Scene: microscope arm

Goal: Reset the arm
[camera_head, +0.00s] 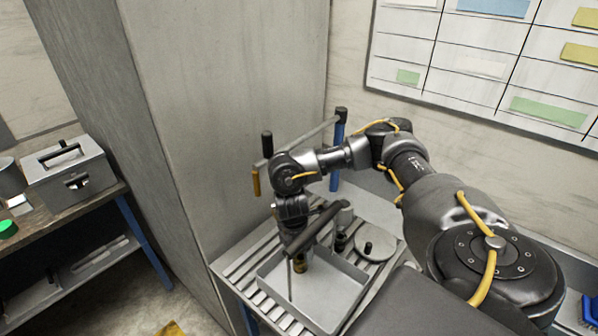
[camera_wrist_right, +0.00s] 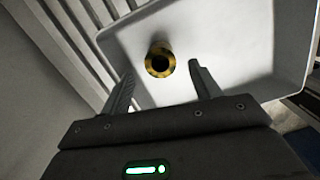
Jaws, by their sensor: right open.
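A grey horizontal boom arm (camera_head: 315,138) sits on a blue post (camera_head: 337,155) by the back wall. A dark knob tops its left end, and a yellow piece (camera_head: 256,182) hangs there; my right arm partly hides the boom. My right gripper (camera_head: 297,270) points down over a pale shallow tray (camera_head: 340,292), fingers apart and empty. A yellow-and-black cylinder (camera_head: 300,262) is near the fingertips. In the right wrist view, the cylinder (camera_wrist_right: 160,60) appears end-on with a dark centre, just beyond the open fingertips (camera_wrist_right: 161,73). I cannot tell its exact height. My left gripper is out of view.
The tray rests on a slatted table (camera_head: 243,275). A round disc with a dark knob (camera_head: 375,248) lies behind the tray. A tall grey cabinet (camera_head: 225,120) stands close on the left. A side bench holds a grey box (camera_head: 75,180).

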